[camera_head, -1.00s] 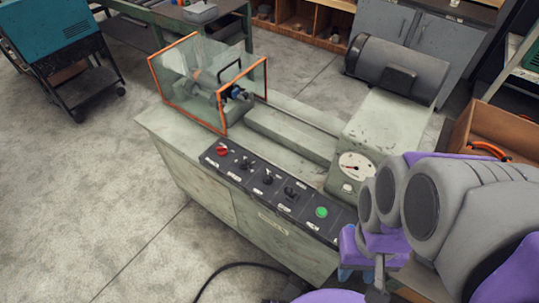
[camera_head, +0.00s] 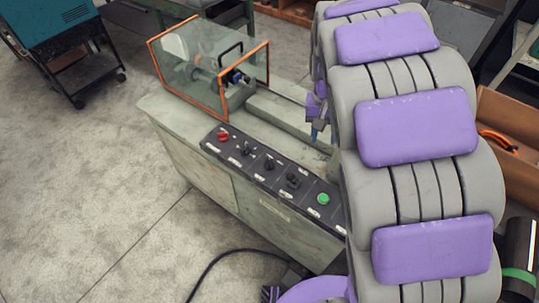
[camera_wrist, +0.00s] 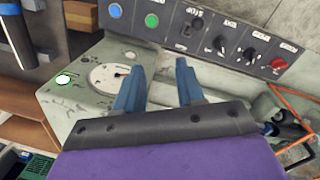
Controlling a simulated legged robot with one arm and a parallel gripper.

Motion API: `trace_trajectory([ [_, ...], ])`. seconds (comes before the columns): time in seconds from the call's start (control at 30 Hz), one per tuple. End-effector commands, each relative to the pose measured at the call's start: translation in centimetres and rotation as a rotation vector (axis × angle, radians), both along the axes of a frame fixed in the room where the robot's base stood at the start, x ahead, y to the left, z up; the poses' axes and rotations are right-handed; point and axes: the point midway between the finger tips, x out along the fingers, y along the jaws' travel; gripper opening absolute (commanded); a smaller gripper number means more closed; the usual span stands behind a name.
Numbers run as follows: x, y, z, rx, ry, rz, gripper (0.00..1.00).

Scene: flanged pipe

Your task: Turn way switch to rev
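A dark control panel (camera_head: 273,178) runs along the machine's front edge. It carries a red knob (camera_head: 223,136), black switches (camera_head: 246,148) (camera_head: 269,163) (camera_head: 292,180) and a green button (camera_head: 323,199). Their labels are too small to read, so I cannot tell which is the way switch. In the wrist view, the black switches (camera_wrist: 190,25) (camera_wrist: 219,44) (camera_wrist: 248,54) and the red knob (camera_wrist: 278,62) lie beyond my fingertips. My gripper (camera_wrist: 158,68) is open and empty, apart from the panel. In the head view it shows partly (camera_head: 317,115), beside my arm.
An orange-framed clear guard (camera_head: 210,70) stands on the machine's far left end. A blue button (camera_wrist: 115,10) is at the panel's end. A cable (camera_head: 215,262) lies on the floor.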

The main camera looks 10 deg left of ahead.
Motion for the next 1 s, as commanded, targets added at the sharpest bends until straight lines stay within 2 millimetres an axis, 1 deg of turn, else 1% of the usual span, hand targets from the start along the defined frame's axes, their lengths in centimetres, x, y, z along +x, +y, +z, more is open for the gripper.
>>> trace_trajectory([
  [0.03, 1.6, 0.9, -1.1, -0.002, 0.0, 0.012, 0.38],
  [0.1, 3.7, 2.4, -2.3, 0.0, -0.008, 0.029, 0.38],
  [0.17, 5.3, 3.7, -3.3, 0.004, -0.014, 0.042, 0.38],
  [0.2, 6.4, 4.7, -4.1, 0.008, -0.017, 0.053, 0.38],
  [0.27, 7.7, 6.2, -5.3, 0.013, -0.02, 0.071, 0.38],
  [0.3, 8.7, 7.3, -6.2, 0.021, -0.023, 0.084, 0.38],
  [0.43, 10.9, 10.6, -8.8, 0.044, -0.027, 0.121, 0.38],
  [0.5, 11.7, 12.1, -9.9, 0.057, -0.029, 0.138, 0.38],
  [0.6, 12.4, 13.7, -11.2, 0.072, -0.029, 0.155, 0.38],
  [0.7, 12.7, 14.6, -11.7, 0.081, -0.032, 0.164, 0.38],
  [0.87, 12.8, 14.8, -12.7, 0.085, -0.03, 0.167, 0.38],
  [0.97, 12.7, 14.8, -14.1, 0.084, -0.027, 0.167, 0.38],
  [1.0, 12.7, 14.8, -14.9, 0.083, -0.025, 0.167, 0.38],
])
